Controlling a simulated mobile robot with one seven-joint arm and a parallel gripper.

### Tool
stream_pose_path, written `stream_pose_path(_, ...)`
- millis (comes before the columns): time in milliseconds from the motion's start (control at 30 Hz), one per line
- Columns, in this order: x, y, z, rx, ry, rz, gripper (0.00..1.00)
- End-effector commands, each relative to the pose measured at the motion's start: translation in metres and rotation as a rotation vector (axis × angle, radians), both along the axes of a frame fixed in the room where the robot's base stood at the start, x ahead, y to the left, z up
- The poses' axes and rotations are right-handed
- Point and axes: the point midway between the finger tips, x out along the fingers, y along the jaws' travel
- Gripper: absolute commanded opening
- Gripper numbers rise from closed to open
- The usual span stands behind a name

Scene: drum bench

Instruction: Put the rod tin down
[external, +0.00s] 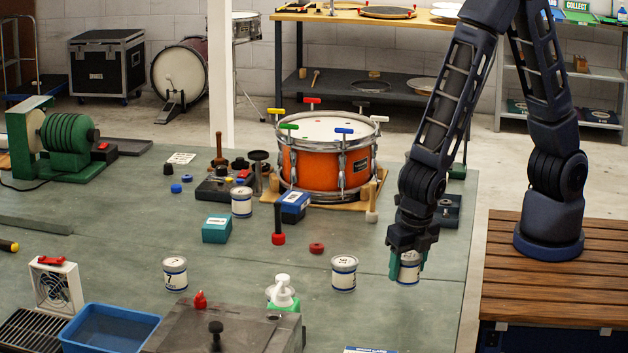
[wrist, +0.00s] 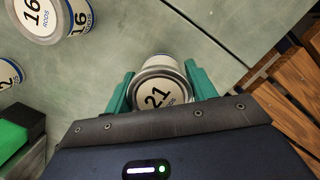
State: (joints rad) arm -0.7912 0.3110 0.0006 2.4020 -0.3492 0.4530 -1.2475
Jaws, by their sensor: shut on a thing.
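My gripper (external: 407,262) points down over the right part of the green bench top (external: 310,325). Its green fingers are shut on a white and blue rod tin (external: 409,272). In the wrist view the tin (wrist: 156,97) sits between the fingertips (wrist: 158,92), its lid marked 21 RODS. The tin looks upright and is at or close to the bench surface; I cannot tell whether its base touches. Another rod tin, marked 16 (wrist: 42,18), stands to its left in the external view (external: 344,274).
More tins stand further left: one marked 7 (external: 174,274) and one near the drum (external: 241,203). The bench's right edge is close to my gripper.

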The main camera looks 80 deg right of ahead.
Motion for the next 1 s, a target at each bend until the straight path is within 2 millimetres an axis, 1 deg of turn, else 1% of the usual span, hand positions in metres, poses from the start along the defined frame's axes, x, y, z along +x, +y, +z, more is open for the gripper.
stream_pose_path(100,-0.001,0.0,-0.015,-0.002,0.002,0.002,0.28)
stream_pose_path(233,-0.001,0.0,-0.027,-0.002,0.002,0.002,0.28)
stream_pose_path(633,0.0,0.0,-0.031,-0.001,0.001,0.0,0.28)
stream_pose_path(667,0.0,0.0,-0.031,-0.001,0.001,0.0,0.6)
stream_pose_path(733,0.0,0.0,-0.031,0.0,0.0,0.0,0.74)
stream_pose_path(767,0.0,0.0,-0.031,0.0,0.0,0.0,0.78)
stream_pose_path(1000,0.0,0.0,-0.03,0.0,0.0,0.0,0.78)
